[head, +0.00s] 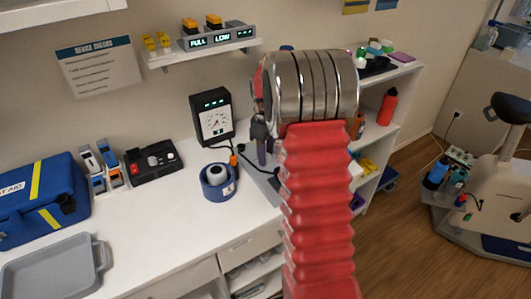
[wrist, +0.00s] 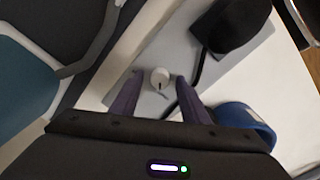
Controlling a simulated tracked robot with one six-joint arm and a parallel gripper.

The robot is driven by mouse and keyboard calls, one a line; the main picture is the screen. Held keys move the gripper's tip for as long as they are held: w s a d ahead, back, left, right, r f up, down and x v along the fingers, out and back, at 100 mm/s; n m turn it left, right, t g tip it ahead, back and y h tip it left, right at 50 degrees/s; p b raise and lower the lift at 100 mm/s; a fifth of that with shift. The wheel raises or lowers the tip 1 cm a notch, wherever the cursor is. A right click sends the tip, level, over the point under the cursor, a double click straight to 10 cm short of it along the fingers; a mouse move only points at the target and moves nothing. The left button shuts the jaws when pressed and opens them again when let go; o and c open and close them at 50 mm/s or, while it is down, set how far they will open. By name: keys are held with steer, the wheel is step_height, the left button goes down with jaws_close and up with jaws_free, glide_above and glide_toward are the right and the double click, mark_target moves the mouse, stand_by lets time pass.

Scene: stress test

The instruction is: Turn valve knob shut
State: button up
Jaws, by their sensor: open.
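A small round white knob (wrist: 160,77), which looks like the valve knob, sits on a grey plate (wrist: 178,48) in the wrist view. A small dark mark or slot shows at its lower edge. My gripper (wrist: 159,88) is open, with its two dark purple fingers apart, one on each side of the knob. I cannot tell whether either finger touches it. In the head view my gripper (head: 262,158) points down over the grey plate (head: 268,186), beside my red arm. The knob is hidden there by my gripper and arm.
A blue ring-shaped holder (head: 218,188) stands close left of my gripper. A black gauge box (head: 212,117) with a dark cable stands behind. A blue first-aid bag (head: 40,200) and grey tray (head: 50,272) lie at left. The counter's middle is clear.

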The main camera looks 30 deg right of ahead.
steer(key=shift+c, duration=0.2)
steer(key=c, duration=0.9)
steer(key=shift+a, duration=0.15)
jaws_close()
